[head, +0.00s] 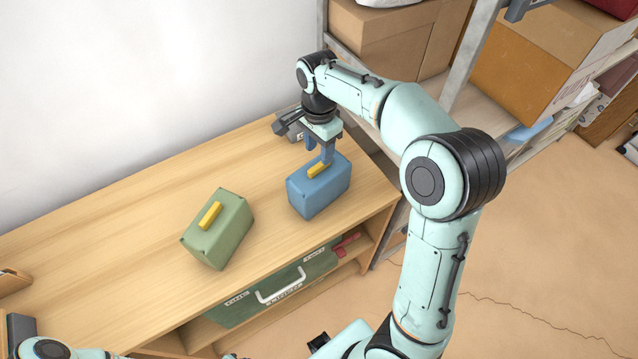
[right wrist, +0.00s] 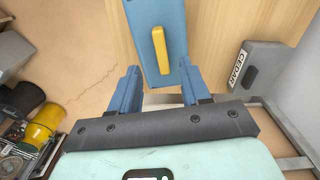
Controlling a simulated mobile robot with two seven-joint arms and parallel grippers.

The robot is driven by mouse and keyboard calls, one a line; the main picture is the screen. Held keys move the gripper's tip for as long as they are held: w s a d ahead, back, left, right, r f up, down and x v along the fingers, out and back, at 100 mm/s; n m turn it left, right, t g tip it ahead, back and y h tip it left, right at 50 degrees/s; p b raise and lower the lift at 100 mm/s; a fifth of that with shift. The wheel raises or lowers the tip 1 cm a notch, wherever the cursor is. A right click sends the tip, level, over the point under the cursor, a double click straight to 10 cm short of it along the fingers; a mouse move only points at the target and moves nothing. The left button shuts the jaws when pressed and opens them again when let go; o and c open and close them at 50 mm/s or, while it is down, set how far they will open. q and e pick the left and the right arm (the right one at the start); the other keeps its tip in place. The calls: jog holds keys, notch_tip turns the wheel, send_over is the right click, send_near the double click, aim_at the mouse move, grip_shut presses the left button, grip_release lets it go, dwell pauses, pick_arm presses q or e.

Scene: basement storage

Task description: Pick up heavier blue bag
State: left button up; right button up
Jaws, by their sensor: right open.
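The blue bag (head: 312,198) is a boxy block with a yellow handle on top, standing on the wooden bench near its right end. My right gripper (head: 327,153) is open right at the bag's back edge, close to the yellow handle. In the right wrist view its two blue fingers (right wrist: 160,92) are apart. The blue bag (right wrist: 178,70) shows just beyond and between them, with nothing gripped. I cannot tell whether the fingers touch it. A green bag (head: 225,236) with a yellow handle stands to the left. Only part of my left arm shows at the bottom left; its gripper is unclear.
A grey box labelled CEDAR (right wrist: 265,68) lies on the bench beside my right gripper, near the wall. A green case with a white handle (head: 285,290) sits on the shelf below. Shelving with cardboard boxes (head: 545,60) stands at the right. The bench's left part is mostly clear.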

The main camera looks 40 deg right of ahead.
aim_at(319, 164)
notch_tip(319, 164, down, 5)
jog(key=shift+w+d, duration=0.15)
grip_shut()
jog(key=shift+r, duration=0.2)
dwell(1.2)
